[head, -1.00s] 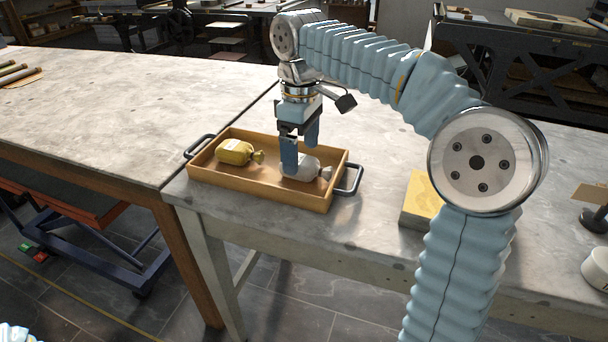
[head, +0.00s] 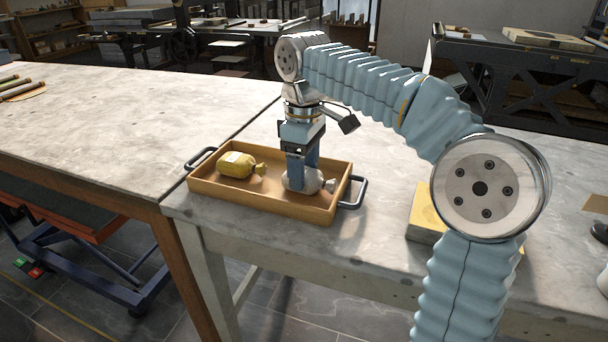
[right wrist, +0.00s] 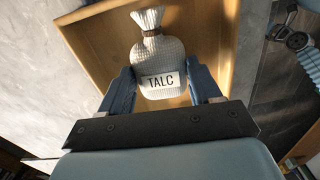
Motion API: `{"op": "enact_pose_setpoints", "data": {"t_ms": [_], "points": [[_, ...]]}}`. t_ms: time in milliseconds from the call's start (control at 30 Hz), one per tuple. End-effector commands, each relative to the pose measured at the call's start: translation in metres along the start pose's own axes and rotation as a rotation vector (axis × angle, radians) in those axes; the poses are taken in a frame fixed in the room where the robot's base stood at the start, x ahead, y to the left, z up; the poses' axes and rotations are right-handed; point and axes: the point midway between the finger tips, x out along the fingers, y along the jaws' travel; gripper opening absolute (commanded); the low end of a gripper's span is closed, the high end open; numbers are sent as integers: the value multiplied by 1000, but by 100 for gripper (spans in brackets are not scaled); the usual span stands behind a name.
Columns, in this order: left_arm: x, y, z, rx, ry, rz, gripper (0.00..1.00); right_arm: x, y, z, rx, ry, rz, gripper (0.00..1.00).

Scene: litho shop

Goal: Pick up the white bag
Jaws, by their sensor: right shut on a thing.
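The white bag (head: 309,181) is in the right part of a wooden tray (head: 240,200), partly hidden behind my right gripper's finger. In the right wrist view the bag (right wrist: 157,64) has a tied neck and a label reading TALC. My right gripper (head: 300,184) points down into the tray and is shut on the white bag. In the right wrist view its fingers (right wrist: 160,90) sit on both sides of the bag. I cannot tell whether the bag is clear of the tray floor. My left gripper is not in view.
A yellow bag (head: 236,164) lies in the left part of the tray. The tray has dark handles and stands near the front edge of the grey table (head: 375,240). A yellow block (head: 426,214) sits to its right. Another table (head: 100,130) adjoins on the left.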

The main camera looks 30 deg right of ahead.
Motion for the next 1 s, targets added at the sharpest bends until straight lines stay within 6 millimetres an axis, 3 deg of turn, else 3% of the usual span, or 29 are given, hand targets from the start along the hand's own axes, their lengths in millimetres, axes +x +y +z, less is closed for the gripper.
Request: {"op": "enact_pose_setpoints", "data": {"t_ms": [167, 367, 600, 833, 1000], "points": [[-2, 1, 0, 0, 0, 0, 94, -7, 0, 0, 0, 2, 1, 31], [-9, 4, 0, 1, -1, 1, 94, -37, -1, -2, -1, 4, 2, 31], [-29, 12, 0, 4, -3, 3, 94, -100, -42, -37, -8, 4, 1, 31], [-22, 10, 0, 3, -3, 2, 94, -120, -91, -78, -6, 2, 0, 31], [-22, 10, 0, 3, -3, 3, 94, -122, -97, -84, -1, -6, -4, 31]]}}
